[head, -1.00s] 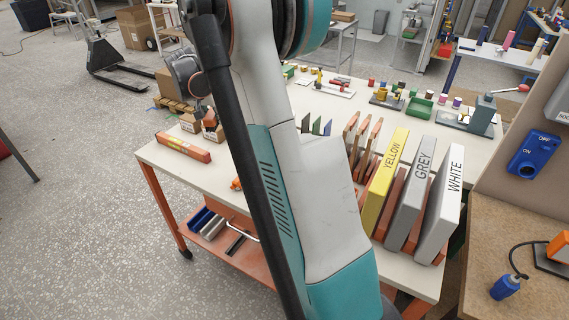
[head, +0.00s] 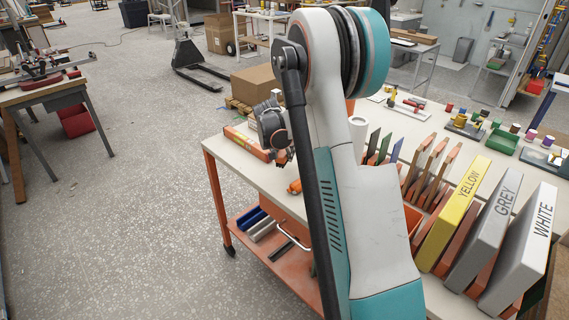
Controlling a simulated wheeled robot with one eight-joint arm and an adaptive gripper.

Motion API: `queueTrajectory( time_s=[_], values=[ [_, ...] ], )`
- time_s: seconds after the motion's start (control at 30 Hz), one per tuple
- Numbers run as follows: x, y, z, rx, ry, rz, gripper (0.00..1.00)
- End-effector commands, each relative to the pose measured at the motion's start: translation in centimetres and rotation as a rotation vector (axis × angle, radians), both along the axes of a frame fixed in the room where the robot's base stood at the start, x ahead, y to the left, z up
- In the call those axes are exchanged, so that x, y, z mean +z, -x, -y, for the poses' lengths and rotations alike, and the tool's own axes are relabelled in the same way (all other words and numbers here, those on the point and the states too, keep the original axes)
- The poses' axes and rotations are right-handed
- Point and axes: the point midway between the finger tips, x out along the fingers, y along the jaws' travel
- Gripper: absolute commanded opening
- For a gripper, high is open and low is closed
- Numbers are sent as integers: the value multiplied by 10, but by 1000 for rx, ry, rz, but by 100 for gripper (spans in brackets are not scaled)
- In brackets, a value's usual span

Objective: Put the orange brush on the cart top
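The cart (head: 222,148) has a pale top, orange legs and a lower orange shelf. A small orange object (head: 294,187) lies on the cart top, partly hidden behind my arm; it may be the orange brush, but it is too small to be sure. My gripper (head: 282,157) is dark and points down over the cart top, just behind and left of this small object. The gap between its fingers is too small to read. I cannot see anything clearly held in it.
A long orange box (head: 246,143) lies at the cart top's left end. Yellow (head: 456,215), grey (head: 483,232) and white (head: 519,250) upright binders fill the right. Blue and grey bars (head: 262,228) lie on the lower shelf. Open floor (head: 140,200) is at left.

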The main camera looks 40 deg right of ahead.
Motion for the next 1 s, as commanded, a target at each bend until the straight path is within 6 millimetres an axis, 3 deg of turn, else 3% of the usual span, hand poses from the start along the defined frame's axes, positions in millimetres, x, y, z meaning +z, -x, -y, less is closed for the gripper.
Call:
queueTrajectory(
  time_s=[0.3, 0.67, 0.7, 0.77, 0.8, 1.0],
  values=[
    [-41, 0, 0, 0, 0, 0, 0],
    [-43, 0, 0, 0, 0, 0, 0],
    [-44, 0, 0, 0, 0, 0, 35],
    [-43, 0, 0, 0, 0, 0, 48],
    [-43, 0, 0, 0, 0, 0, 53],
    [-43, 0, 0, 0, 0, 0, 53]
  ],
)
